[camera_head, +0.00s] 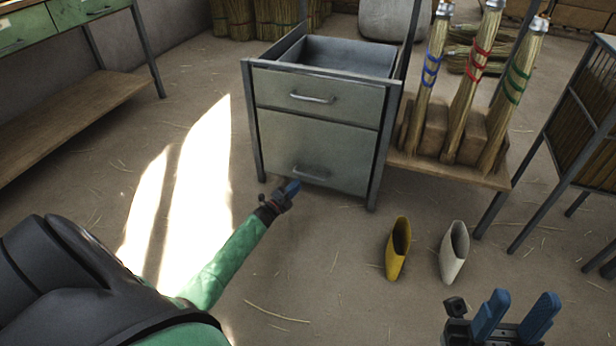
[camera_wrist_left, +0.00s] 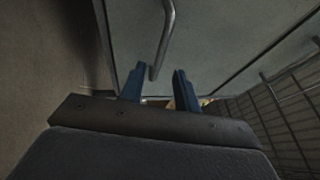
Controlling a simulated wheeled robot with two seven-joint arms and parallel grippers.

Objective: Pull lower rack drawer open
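The grey metal rack (camera_head: 248,110) has two drawer fronts. The lower drawer (camera_head: 318,146) is shut, with a bar handle (camera_head: 311,173) low on its face. The upper drawer (camera_head: 318,99) is also shut. My left gripper (camera_head: 290,188) is at the left end of the lower handle in the head view. In the left wrist view its two blue fingers (camera_wrist_left: 157,84) are apart, with the end of the handle (camera_wrist_left: 165,40) near the left finger. I cannot tell whether they touch. My right gripper (camera_head: 516,312) is open and empty at the bottom right, over the floor.
A yellow shoe-like holder (camera_head: 398,250) and a white one (camera_head: 454,252) stand on the floor right of the rack. Several bound brooms (camera_head: 467,90) lean in wooden blocks on a shelf (camera_head: 450,168). A green-drawered bench (camera_head: 75,115) is at the left. The floor before the rack is clear.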

